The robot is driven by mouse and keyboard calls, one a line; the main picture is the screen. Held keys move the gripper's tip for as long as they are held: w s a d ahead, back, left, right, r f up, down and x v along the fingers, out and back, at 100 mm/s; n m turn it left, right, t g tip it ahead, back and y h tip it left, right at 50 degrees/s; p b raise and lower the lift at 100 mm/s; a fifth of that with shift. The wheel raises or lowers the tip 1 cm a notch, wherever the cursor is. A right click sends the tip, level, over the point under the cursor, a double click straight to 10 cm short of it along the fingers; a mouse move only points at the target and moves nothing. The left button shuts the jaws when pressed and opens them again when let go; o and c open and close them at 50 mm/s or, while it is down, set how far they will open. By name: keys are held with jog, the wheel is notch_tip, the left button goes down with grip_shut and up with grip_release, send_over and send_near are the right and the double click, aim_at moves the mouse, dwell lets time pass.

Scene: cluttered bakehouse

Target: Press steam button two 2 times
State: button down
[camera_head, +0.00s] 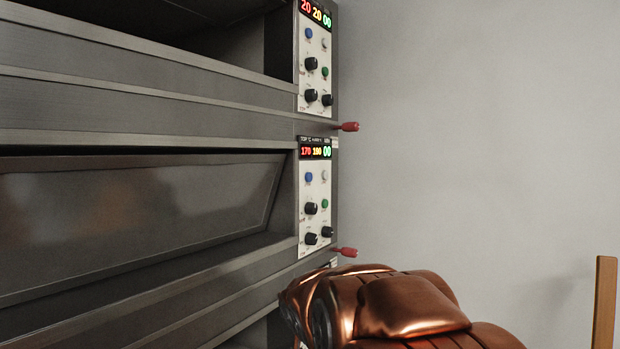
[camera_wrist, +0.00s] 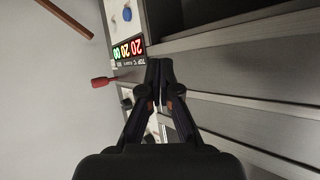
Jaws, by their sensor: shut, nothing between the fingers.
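Two oven control panels show in the head view. The upper panel (camera_head: 314,55) has a display (camera_head: 316,13) reading 20 20 00, a blue button (camera_head: 308,33), a pale button, a green button and black knobs. The lower panel (camera_head: 315,195) reads 170 190 00 and has a blue button (camera_head: 309,177). The labels are too small to tell which is steam button two. A blue button (camera_wrist: 127,14) lies beyond the fingertips. The gripper is not visible in the head view.
Red-ended levers (camera_head: 346,126) and (camera_head: 345,252) stick out right of the panels. Another red lever (camera_wrist: 103,81) is left of the fingers in the wrist view. Grey oven decks (camera_head: 140,110) fill the left. A wooden post (camera_head: 604,300) stands at right before a bare wall.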

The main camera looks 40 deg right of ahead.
jog(key=w+d+r+m+t+h, duration=0.1)
jog(key=w+d+r+t+h, duration=0.15)
jog(key=d+r, duration=0.45)
jog(key=n+t, duration=0.2)
jog(key=t, duration=0.7)
send_near(310, 177)
jog(key=s+d+r, duration=0.4)
jog(key=d+r, duration=0.1)
jog(key=d, duration=0.1)
jog(key=shift+s+d+f+p, duration=0.15)
jog(key=shift+d+p, duration=0.1)
jog(key=shift+p, duration=0.1)
jog(key=w+a+b, duration=0.2)
jog(key=w+b, duration=0.1)
jog(key=w, duration=0.5)
jog(key=shift+w+a+b, duration=0.25)
jog(key=shift+a+b, duration=0.05)
jog(key=shift+b, duration=0.05)
jog(key=shift+w, duration=0.1)
